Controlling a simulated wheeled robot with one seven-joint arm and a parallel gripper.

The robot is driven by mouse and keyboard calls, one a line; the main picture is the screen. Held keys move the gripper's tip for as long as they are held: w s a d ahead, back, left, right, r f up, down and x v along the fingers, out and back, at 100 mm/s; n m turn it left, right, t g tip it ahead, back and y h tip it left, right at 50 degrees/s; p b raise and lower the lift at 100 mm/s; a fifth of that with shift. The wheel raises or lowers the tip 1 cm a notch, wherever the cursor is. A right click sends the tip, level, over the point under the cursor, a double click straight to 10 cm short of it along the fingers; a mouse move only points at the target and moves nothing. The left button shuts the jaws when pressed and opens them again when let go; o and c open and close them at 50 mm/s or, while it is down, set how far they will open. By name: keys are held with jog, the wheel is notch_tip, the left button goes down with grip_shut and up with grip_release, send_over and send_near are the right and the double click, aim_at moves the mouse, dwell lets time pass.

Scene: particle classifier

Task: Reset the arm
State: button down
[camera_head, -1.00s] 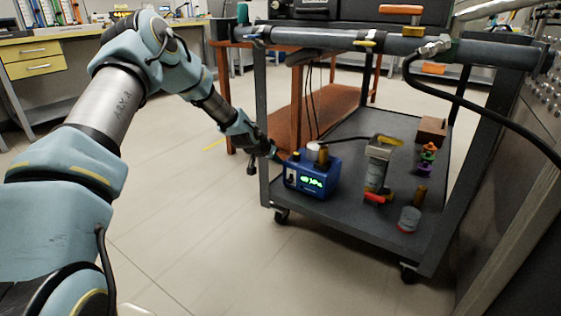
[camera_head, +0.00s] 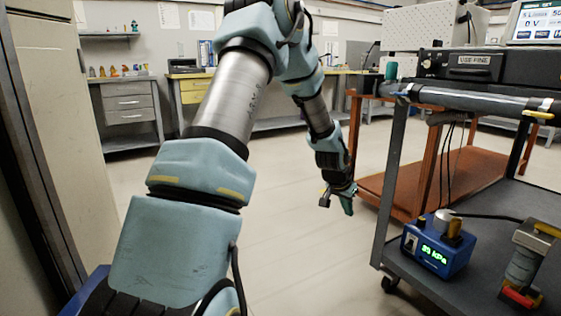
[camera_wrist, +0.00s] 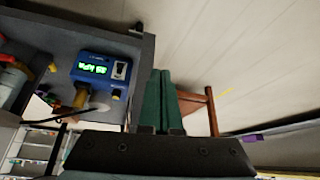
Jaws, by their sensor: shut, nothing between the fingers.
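My arm reaches up and then down in the head view, and my gripper (camera_head: 338,201) hangs over open floor to the left of the cart. In the wrist view my gripper (camera_wrist: 160,92) shows its two green fingers side by side, shut with nothing between them. The fingers are apart from the cart and everything on it.
A dark cart (camera_head: 375,215) stands at the right. On its lower shelf are a blue pressure box (camera_head: 437,248) with a lit green display and a grey device with a red part (camera_head: 522,270). An orange-brown table (camera_head: 398,192) stands behind. A tall cabinet (camera_head: 60,110) is at left.

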jog(key=s+a+r+n+g+y, duration=0.15)
jog(key=s+a+r+n, duration=0.25)
jog(key=s+a, duration=0.8)
jog(key=s+a+r+n+g+y, duration=0.1)
jog(key=s+a+r+n+y, duration=0.25)
jog(key=s+a, duration=0.9)
jog(key=w+a+r+p, duration=0.1)
jog(key=r+p, duration=1.8)
jog(key=w+a+r+h+p, duration=0.1)
jog(key=w+a+r+p, duration=0.1)
jog(key=r+p, duration=1.7)
jog(key=shift+a+r+n, duration=0.25)
jog(key=shift+r+n, duration=0.1)
jog(key=shift+r, duration=0.15)
jog(key=c, duration=1.6)
grip_release()
